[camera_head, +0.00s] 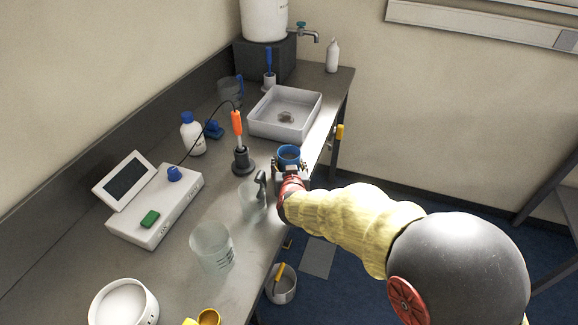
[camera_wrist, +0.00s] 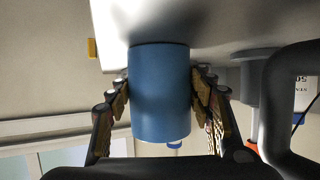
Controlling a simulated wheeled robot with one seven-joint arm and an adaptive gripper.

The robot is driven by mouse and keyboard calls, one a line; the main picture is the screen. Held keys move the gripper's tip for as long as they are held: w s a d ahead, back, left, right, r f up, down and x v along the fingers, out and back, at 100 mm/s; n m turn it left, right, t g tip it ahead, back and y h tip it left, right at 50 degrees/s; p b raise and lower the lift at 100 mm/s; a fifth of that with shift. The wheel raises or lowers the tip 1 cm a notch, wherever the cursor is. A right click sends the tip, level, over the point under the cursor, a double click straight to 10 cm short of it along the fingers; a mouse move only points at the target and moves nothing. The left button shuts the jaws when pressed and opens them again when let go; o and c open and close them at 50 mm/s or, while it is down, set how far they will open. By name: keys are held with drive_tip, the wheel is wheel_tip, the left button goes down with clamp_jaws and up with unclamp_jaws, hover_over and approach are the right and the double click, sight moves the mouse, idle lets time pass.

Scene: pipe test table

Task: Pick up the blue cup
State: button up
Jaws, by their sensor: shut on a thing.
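The blue cup (camera_head: 289,153) is upright near the right edge of the grey table, in front of the white basin. In the wrist view the blue cup (camera_wrist: 160,100) fills the middle, and that picture appears upside down. My gripper (camera_head: 290,166) has one finger on each side of the cup and is shut on it; the fingers also show in the wrist view (camera_wrist: 161,90). The cup's base is close to the tabletop; I cannot tell whether it touches.
A black stand with an orange-handled probe (camera_head: 237,125) is left of the cup. Clear beakers (camera_head: 212,248) stand nearer the front. The white basin (camera_head: 265,127) is behind. A white device (camera_head: 155,215) and a white bottle (camera_head: 193,138) are at left.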

sight(287, 151)
drive_tip(key=c, duration=0.4)
drive_tip(key=shift+r, duration=0.15)
drive_tip(key=shift+c, duration=0.2)
drive_tip(key=shift+r+p, duration=0.4)
drive_tip(key=shift+r, duration=0.1)
drive_tip(key=r+p, duration=0.2)
drive_tip(key=r, duration=0.1)
drive_tip(key=shift+s+a+r, duration=0.1)
drive_tip(key=shift+s+r, duration=0.2)
drive_tip(key=shift+s, duration=0.05)
drive_tip(key=a+r+p+v, duration=0.2)
drive_tip(key=p+v, duration=0.4)
drive_tip(key=v, duration=0.9)
drive_tip(key=shift+w+r+p, duration=0.2)
drive_tip(key=shift+w+p, duration=0.1)
drive_tip(key=shift+p, duration=0.05)
